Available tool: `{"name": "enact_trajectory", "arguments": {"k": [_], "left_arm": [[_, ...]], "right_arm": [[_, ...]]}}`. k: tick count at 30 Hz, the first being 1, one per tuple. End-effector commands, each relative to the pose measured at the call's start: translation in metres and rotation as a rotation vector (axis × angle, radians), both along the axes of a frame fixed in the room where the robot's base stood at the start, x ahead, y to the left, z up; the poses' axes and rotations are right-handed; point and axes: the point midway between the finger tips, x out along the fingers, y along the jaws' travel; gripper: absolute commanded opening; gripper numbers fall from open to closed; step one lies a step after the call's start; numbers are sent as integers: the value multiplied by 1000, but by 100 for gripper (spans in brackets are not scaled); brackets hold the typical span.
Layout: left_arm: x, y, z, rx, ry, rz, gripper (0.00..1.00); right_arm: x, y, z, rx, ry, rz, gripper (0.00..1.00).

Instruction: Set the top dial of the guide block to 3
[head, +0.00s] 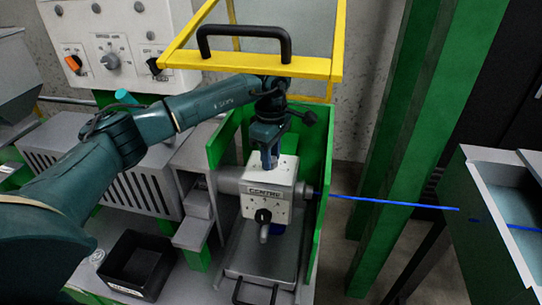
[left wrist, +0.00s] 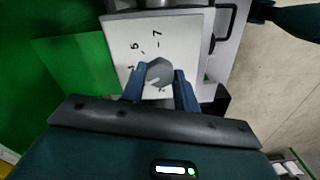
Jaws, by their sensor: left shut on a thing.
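The guide block (head: 282,207) is a white box marked "CENTRE" on its front, with a black front knob (head: 263,216). My left gripper (head: 269,163) points down onto its top face. In the left wrist view the top dial (left wrist: 160,71) is a grey, many-sided knob on the white top face (left wrist: 185,35). Printed numbers, 5 and 7 among them, stand beside it. My left gripper (left wrist: 160,90) is shut on the dial, one blue finger on each side. The dial's pointer and some numbers are hidden or unclear. My right gripper is not in view.
A blue cable (head: 390,202) runs from the block's right side to a trough (head: 500,185). Green guard walls (head: 322,165) flank the block. A raised yellow-framed guard (head: 320,68) is behind it. A control panel (head: 112,40) and a black bin (head: 137,264) are at left.

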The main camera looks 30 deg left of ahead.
Motion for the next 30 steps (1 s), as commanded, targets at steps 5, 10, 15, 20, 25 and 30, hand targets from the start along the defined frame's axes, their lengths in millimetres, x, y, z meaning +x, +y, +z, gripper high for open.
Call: {"name": "enact_trajectory", "arguments": {"k": [5,10,15,20,25,30], "left_arm": [[0,0,1,-1,-2,128,8],[0,0,1,0,-2,217,8],[0,0,1,0,-2,271,8],[0,0,1,0,-2,293,8],[1,0,1,0,-2,298,8],[1,0,1,0,-3,298,8]], "right_arm": [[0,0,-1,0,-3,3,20],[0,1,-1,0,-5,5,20],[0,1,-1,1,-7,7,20],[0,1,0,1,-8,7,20],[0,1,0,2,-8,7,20],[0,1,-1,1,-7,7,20]]}}
